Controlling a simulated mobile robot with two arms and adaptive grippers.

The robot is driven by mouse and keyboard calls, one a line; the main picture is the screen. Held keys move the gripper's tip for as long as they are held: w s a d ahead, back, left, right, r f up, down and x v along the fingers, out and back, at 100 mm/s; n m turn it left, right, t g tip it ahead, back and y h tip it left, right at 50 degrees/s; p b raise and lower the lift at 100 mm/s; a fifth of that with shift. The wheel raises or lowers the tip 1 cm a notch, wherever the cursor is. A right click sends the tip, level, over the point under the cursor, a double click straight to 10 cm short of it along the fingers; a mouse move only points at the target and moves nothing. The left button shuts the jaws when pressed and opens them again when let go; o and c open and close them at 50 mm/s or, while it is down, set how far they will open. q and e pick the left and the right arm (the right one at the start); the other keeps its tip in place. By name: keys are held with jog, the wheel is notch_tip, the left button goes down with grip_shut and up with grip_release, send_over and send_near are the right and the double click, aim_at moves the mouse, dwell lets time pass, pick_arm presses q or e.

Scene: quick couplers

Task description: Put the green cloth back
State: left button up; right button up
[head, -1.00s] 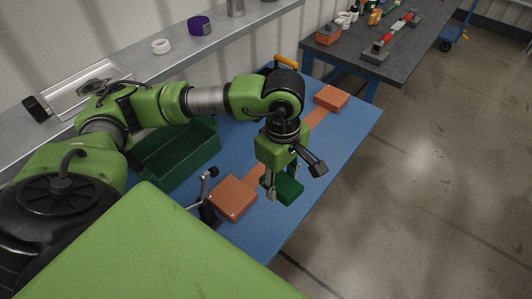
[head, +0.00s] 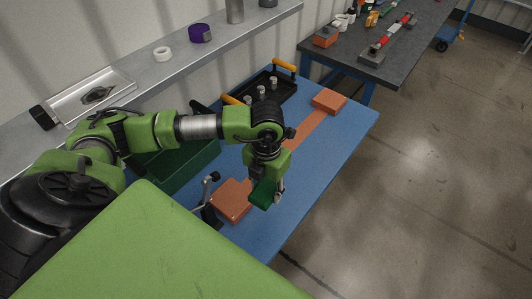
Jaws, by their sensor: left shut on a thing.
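The green cloth (head: 262,194) is a small dark green folded block. My left gripper (head: 268,190) is shut on it, above the blue table (head: 325,150) close to its front edge. The cloth is just right of the near orange block (head: 232,201); whether it touches the table I cannot tell. A dark green bin (head: 185,166) stands on the table to the left, partly hidden by my left arm. My right gripper does not show.
A black tray (head: 275,92) with orange handles and metal fittings stands at the table's back. A second orange block (head: 328,102) is at the far end of an orange strip (head: 308,128). A clamp-like lever (head: 209,192) stands between bin and near block.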

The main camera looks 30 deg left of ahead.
pick_arm(q)
jog(key=shift+w+a+f, duration=0.1)
jog(key=shift+w+f, duration=0.05)
jog(key=shift+w, duration=0.05)
jog(key=w+a+f+b, duration=0.2)
jog(key=w+b, duration=0.1)
jog(key=w+a+f+b, duration=0.2)
jog(key=w+f+b, duration=0.1)
jog(key=w+a+f+b, duration=0.2)
jog(key=w+f+b, duration=0.1)
jog(key=shift+w+a+f, duration=0.1)
jog(key=shift+w+a, duration=0.3)
jog(key=shift+w+a+f+b, duration=0.3)
jog(key=shift+w+f+b, duration=0.1)
jog(key=shift+w+b, duration=0.05)
jog(key=shift+w+a+f+b, duration=0.1)
jog(key=shift+w+f+b, duration=0.05)
jog(key=shift+f+b, duration=0.2)
jog(key=shift+w+a+f+b, duration=0.1)
jog(key=shift+f+b, duration=0.85)
jog(key=shift+f, duration=0.35)
